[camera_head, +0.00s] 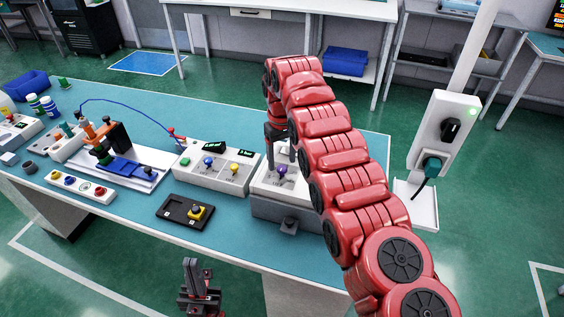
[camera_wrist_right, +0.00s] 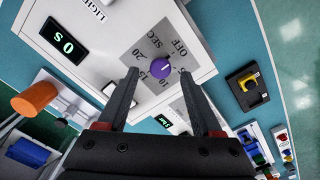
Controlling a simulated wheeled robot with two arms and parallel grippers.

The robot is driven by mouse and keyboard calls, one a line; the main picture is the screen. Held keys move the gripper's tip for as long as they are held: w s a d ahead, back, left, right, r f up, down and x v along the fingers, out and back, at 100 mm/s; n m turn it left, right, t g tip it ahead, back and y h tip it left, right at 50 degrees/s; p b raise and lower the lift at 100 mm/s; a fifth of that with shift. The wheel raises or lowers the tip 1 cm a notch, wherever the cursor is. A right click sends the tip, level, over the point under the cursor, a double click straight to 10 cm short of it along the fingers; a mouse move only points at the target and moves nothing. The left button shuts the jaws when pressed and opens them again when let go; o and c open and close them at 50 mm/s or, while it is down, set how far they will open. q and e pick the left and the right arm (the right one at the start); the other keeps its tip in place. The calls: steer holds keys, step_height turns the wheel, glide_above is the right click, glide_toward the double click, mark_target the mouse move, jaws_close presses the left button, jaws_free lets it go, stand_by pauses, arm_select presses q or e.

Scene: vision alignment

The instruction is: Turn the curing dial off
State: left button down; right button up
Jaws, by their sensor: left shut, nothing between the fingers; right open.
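The curing dial is a purple knob (camera_wrist_right: 159,67) on a white box with a grey scale panel marked OFF, SEC and numbers. It also shows in the head view (camera_head: 282,170). My right gripper (camera_wrist_right: 158,77) is open, with a dark fingertip on each side of the knob. I cannot tell whether they touch it. In the head view my right gripper (camera_head: 281,155) reaches down from above over the box. My left gripper (camera_head: 199,290) is shut and empty, low in front of the table. Where the knob points is unclear.
A display (camera_wrist_right: 64,39) on the box reads 0 s. Left of it stands a two-knob white box (camera_head: 213,170), with a black pad bearing a yellow knob (camera_head: 196,212) in front. A blue clamp stand (camera_head: 125,168) and a button strip (camera_head: 82,187) are further left.

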mark_target(282, 168)
step_height(282, 168, up, 15)
steer(key=p, duration=1.4)
steer(key=shift+r+p, duration=0.15)
steer(key=shift+p, duration=0.15)
steer(key=shift+s, duration=0.1)
